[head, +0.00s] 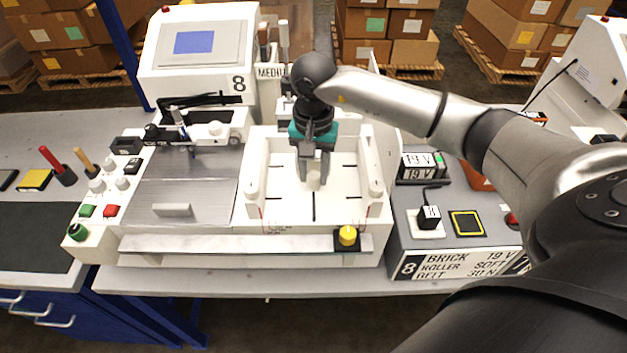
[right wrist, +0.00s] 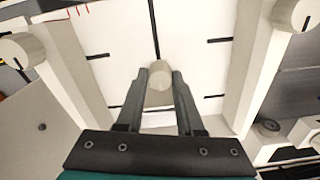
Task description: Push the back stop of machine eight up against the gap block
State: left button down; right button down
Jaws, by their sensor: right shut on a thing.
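Machine eight (head: 245,83) is white with a blue screen and an "8" on its front. Its white tray (head: 345,202) has dark slots and a raised rail with round knobs on each side. My right gripper (head: 314,178) points down into the tray, shut on a cream round knob (head: 314,183), which also shows between the fingertips in the right wrist view (right wrist: 159,88). The knob appears to belong to the back stop, whose body is mostly hidden by the gripper. I cannot pick out the gap block. My left gripper is out of view.
A yellow button on a black base (head: 347,237) sits at the tray's front right. A power unit (head: 424,168) and a grey side box (head: 450,240) stand to the right. A ridged grey plate (head: 195,185) and a thin black arm (head: 200,100) lie to the left.

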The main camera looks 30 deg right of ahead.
aim_at(314, 177)
jog(key=shift+s, duration=0.15)
jog(key=c, duration=0.5)
grip_release()
jog(key=shift+a, duration=0.1)
notch_tip(314, 177, up, 15)
jog(key=shift+r, duration=0.15)
jog(key=shift+c, duration=0.5)
